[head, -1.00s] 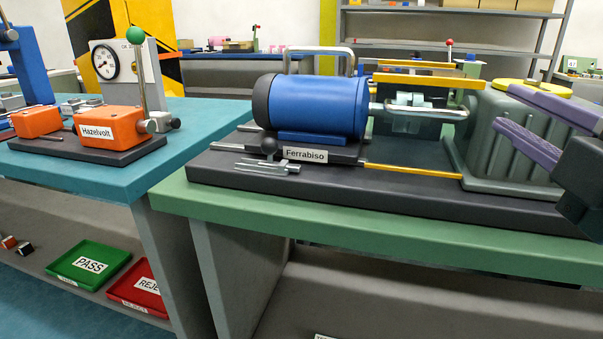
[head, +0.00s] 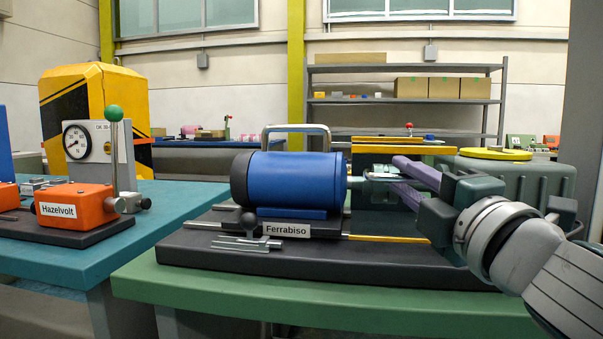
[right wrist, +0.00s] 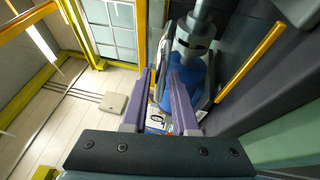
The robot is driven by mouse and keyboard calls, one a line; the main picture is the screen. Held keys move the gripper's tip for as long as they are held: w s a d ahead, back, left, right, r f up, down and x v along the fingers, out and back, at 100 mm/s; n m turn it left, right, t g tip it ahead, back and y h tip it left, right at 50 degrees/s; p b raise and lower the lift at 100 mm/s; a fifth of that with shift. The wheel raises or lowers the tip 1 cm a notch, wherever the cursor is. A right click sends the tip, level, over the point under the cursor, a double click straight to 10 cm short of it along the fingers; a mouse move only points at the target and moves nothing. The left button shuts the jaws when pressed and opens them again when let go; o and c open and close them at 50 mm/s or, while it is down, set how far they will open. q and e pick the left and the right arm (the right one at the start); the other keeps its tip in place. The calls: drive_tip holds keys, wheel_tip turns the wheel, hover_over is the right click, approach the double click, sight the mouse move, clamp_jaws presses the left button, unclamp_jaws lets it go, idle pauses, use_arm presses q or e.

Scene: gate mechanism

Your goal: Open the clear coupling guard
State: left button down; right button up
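The blue motor (head: 290,182) with its "Ferrabiso" plate stands on a dark base on the green bench. To its right, part of the metal coupling (head: 381,176) shows behind my right gripper. The clear guard around the coupling is hard to make out, largely hidden by the purple fingers. My right gripper (head: 393,172) points left at the coupling, its fingers apart. In the right wrist view the two purple fingers (right wrist: 160,74) have a gap between them, with the blue motor and a grey shaft (right wrist: 193,38) beyond. I cannot tell whether they touch the guard. My left gripper is out of view.
A green-grey gearbox housing (head: 520,178) with a yellow disc on top stands right of the coupling. Yellow rails (head: 388,239) run along the base. An orange Hazelvolt unit (head: 76,207) with a green-knobbed lever stands on the teal bench at left.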

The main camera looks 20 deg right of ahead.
drive_tip(key=shift+w, duration=0.35)
drive_tip(key=shift+c, duration=0.4)
clamp_jaws()
idle(0.9)
